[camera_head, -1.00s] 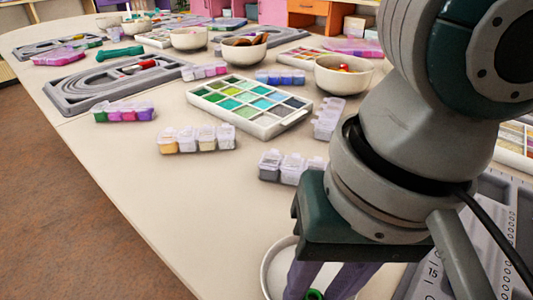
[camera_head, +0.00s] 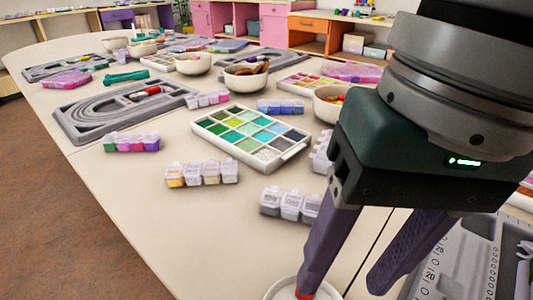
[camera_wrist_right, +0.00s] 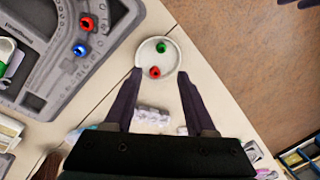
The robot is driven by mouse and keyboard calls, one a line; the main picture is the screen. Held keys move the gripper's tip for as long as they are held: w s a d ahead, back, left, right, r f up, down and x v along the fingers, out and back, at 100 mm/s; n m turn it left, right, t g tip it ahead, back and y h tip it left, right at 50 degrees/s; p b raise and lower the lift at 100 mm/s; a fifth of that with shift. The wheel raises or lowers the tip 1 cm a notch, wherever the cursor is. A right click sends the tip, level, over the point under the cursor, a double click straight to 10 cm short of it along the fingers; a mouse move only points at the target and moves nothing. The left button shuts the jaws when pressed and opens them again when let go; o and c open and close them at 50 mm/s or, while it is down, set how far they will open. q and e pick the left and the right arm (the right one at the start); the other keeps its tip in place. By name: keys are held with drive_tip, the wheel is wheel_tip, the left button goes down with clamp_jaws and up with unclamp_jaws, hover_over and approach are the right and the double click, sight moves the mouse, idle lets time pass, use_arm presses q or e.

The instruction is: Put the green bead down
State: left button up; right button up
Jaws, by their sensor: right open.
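The green bead (camera_wrist_right: 160,47) lies in a small round white dish (camera_wrist_right: 168,63), near its far side in the right wrist view. A red bead (camera_wrist_right: 154,72) is in the same dish, nearer to my fingers. My right gripper (camera_wrist_right: 159,74) is open, its two purple fingers wide apart over the near part of the dish, with nothing held. In the head view the right gripper (camera_head: 342,286) is above the dish (camera_head: 281,290), which the bottom edge cuts off. The red bead (camera_head: 305,296) shows by one fingertip, and the green bead is hidden there. My left gripper is not in view.
A grey bead board (camera_wrist_right: 103,40) with a red bead (camera_wrist_right: 86,24) and a blue bead (camera_wrist_right: 80,49) lies beside the dish. A paint-like colour tray (camera_head: 292,155), small lidded boxes (camera_head: 202,173) and bowls (camera_head: 246,76) stand farther back. The table's left front is clear.

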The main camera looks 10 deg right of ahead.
drive_tip(key=s+a+f+n+t+y, duration=0.1)
drive_tip(key=a+n+t+y, duration=0.15)
drive_tip(key=a, duration=0.25)
drive_tip(key=shift+n+t+h, duration=0.45)
drive_tip(key=shift+t+h, duration=0.1)
drive_tip(key=d+f, duration=0.1)
drive_tip(key=d, duration=0.1)
drive_tip(key=s+d+f, duration=0.1)
drive_tip(key=d+f, duration=0.1)
drive_tip(key=s+d+f, duration=0.1)
drive_tip(key=d, duration=0.1)
drive_tip(key=shift+s+d+f, duration=0.25)
drive_tip(key=shift+d+f, duration=0.1)
drive_tip(key=shift+d, duration=0.05)
drive_tip(key=s+d+h, duration=0.1)
drive_tip(key=d, duration=0.1)
drive_tip(key=s+d+f, duration=0.1)
drive_tip(key=d, duration=0.1)
drive_tip(key=s+d+f+h, duration=0.1)
drive_tip(key=s+d, duration=0.1)
drive_tip(key=shift+d+f+h, duration=0.2)
drive_tip(key=shift+h, duration=0.1)
drive_tip(key=shift+s+d+f+n, duration=0.1)
drive_tip(key=shift+d+n, duration=0.2)
drive_tip(key=shift+p, duration=0.3)
